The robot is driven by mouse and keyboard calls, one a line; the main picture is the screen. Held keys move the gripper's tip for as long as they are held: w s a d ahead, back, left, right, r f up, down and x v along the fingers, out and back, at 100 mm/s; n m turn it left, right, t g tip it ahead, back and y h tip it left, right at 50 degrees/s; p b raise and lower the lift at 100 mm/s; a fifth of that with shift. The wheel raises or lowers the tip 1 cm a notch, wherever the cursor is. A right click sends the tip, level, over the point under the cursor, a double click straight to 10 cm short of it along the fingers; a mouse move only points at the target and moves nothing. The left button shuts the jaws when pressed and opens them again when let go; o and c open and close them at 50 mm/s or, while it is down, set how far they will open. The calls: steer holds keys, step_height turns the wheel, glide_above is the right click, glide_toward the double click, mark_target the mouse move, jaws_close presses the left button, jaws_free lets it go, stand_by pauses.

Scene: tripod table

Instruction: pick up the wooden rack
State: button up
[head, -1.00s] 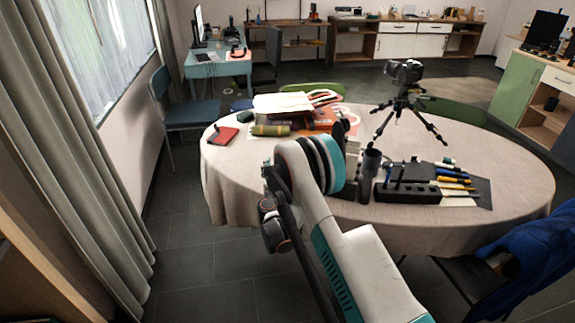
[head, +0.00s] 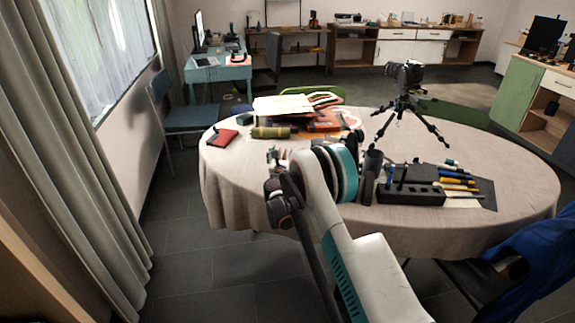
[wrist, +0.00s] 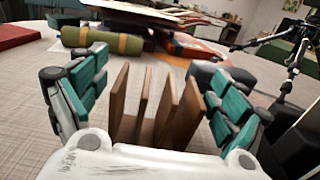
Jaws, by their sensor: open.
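The wooden rack (wrist: 172,121) stands upright in the wrist view, several brown slats with gaps between them. My gripper (wrist: 155,88) is open, with one teal-padded finger left of the rack and the other right of it. The rack is between the fingers, and its lower part is hidden by my gripper's pale body. I cannot tell whether either finger touches it. In the head view my arm reaches over the front left of the table (head: 232,175), and the rack cannot be made out clearly there.
A camera tripod (head: 402,108) stands farther back. Bare tablecloth lies to the left.

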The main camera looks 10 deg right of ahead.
steer(key=c, duration=1.2)
steer(key=shift+r, duration=0.1)
steer(key=shift+c, duration=0.2)
